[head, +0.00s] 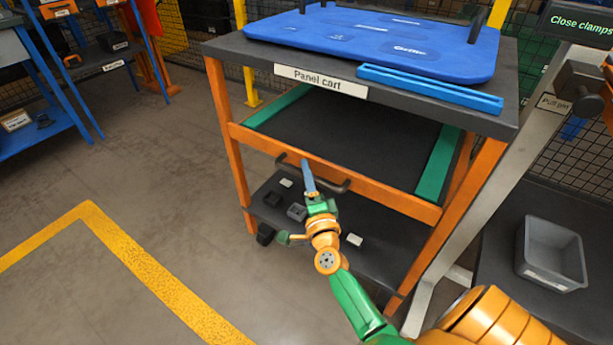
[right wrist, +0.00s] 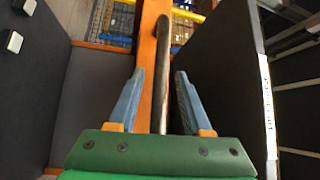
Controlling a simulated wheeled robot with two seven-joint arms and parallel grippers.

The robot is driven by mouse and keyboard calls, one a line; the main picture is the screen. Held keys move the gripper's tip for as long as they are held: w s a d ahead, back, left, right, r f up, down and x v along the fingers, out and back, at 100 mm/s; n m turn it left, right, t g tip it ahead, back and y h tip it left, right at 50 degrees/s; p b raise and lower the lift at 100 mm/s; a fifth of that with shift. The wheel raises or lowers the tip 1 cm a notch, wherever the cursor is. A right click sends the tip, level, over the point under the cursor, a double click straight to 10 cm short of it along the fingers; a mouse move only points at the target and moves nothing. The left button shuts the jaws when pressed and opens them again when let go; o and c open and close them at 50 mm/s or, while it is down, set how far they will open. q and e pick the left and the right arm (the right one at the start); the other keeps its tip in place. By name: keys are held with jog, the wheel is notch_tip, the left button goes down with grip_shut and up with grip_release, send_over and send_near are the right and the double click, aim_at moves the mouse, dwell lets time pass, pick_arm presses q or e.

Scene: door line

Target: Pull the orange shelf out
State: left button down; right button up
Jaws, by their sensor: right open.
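The orange shelf (head: 385,198) is the middle shelf of the panel cart, with an orange front edge and a dark inside. Its front edge looks about level with the cart's orange legs. A dark bar handle (head: 335,187) is fixed on this edge, and it also shows in the right wrist view (right wrist: 163,85). My right gripper (head: 306,168) is at the left part of the handle. In the right wrist view its two blue fingers (right wrist: 158,85) are open, one on each side of the bar, with gaps. My left gripper is not in view.
The panel cart's top (head: 225,45) carries a blue panel (head: 370,45) and a blue bar (head: 430,88). Small items lie on the lower shelf (head: 385,255). A grey bin (head: 552,255) stands right. The floor (head: 150,180) left of the cart is clear, with yellow lines.

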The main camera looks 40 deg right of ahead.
grip_shut()
dwell(1.3)
